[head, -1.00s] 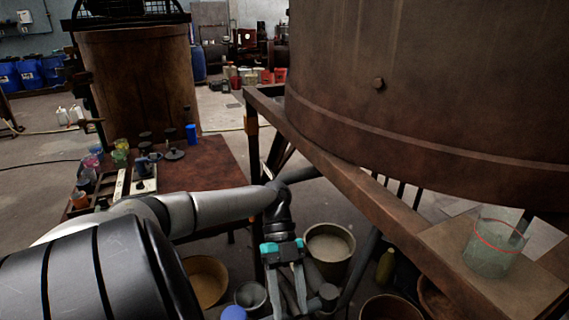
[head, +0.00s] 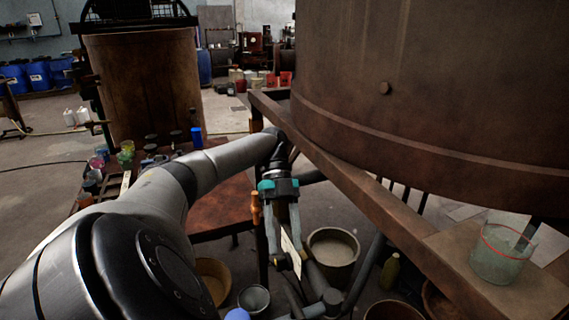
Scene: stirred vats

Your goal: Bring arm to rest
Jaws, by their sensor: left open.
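My left arm comes in from the lower left and reaches toward the frame of the big brown vat (head: 430,80). My left gripper (head: 284,244) hangs from it, pointing down, with teal parts at the base of its two grey fingers. The fingers stand apart and I see nothing held between them. A pale tag-like piece (head: 291,250) shows at the fingers; I cannot tell whether it touches them. My right gripper is not in view.
The vat's rusty beam (head: 360,190) runs close to the right of my gripper. A glass beaker (head: 502,252) stands on a ledge at right. Buckets, such as a pale-filled one (head: 333,250), stand below. A brown table (head: 222,208) with jars lies behind my arm.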

